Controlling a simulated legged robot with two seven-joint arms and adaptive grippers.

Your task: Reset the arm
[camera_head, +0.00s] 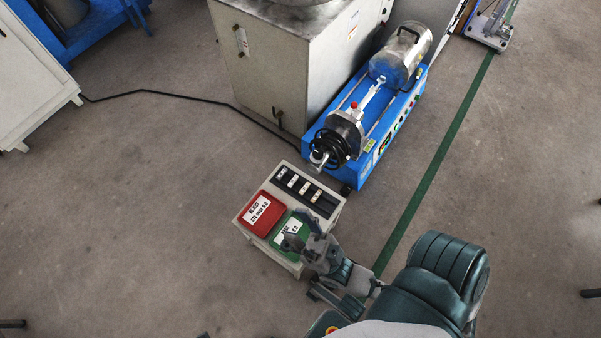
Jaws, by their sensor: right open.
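My right gripper (303,240) is at the lower middle, at the end of my green-grey right arm. It is open and in front of the green bin's right side, hiding part of that bin. I see nothing held in it. A small white table (248,236) stands under it. The table carries a red bin (262,213) with a white label, a green bin (290,235) with a partly hidden label, and a dark rack (306,190) with several light pieces in a row. My left gripper is not in view.
A blue machine (372,172) with a metal drum stands just behind the table. A large grey cabinet (270,75) is left of it. A black cable (160,93) runs over the floor. A green floor line (440,155) passes at the right.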

